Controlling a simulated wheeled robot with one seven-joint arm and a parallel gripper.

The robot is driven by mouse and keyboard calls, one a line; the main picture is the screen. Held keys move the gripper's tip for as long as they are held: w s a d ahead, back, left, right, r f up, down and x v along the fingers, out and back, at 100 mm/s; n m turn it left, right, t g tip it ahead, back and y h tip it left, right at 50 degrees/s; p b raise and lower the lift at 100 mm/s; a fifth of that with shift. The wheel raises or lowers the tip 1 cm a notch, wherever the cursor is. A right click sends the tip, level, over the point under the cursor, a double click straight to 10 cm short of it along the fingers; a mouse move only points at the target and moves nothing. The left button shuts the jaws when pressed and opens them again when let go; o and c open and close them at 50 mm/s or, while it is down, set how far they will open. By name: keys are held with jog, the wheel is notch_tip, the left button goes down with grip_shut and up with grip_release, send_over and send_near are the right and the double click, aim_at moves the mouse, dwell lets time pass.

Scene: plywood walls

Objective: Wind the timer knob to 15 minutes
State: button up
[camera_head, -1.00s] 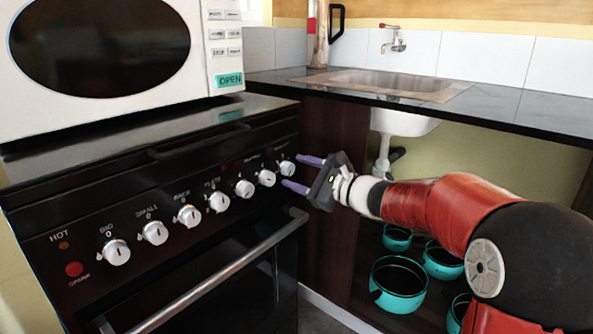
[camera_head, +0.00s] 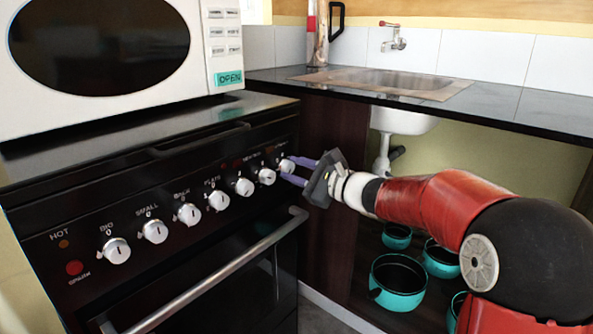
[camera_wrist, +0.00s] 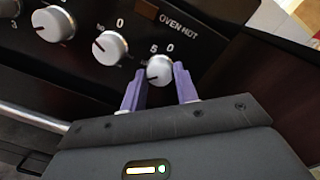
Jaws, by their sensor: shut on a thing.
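The timer knob (camera_wrist: 159,70) is the white, rightmost knob on the black oven's control panel. In the head view it (camera_head: 286,165) is small and partly covered by the purple fingers. My gripper (camera_wrist: 159,80) has one finger on each side of the knob and is shut on it. In the head view my gripper (camera_head: 289,169) reaches the panel from the right. In the wrist view the digits 5 and 0 show above the knob. The setting that its mark points to is too small to read surely.
Several similar white knobs, such as the neighbouring one (camera_wrist: 110,47), line the panel to the left. The oven handle (camera_head: 220,270) runs below. A microwave (camera_head: 110,55) stands on top. The sink counter (camera_head: 500,105) is at right, with teal pots (camera_head: 398,283) beneath.

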dwell(0.9)
jog(key=o, duration=1)
jog(key=shift+c, duration=0.2)
jog(key=shift+d, duration=0.1)
jog(key=v, duration=0.7)
jog(key=shift+s+d, duration=0.25)
jog(key=shift+r, duration=0.1)
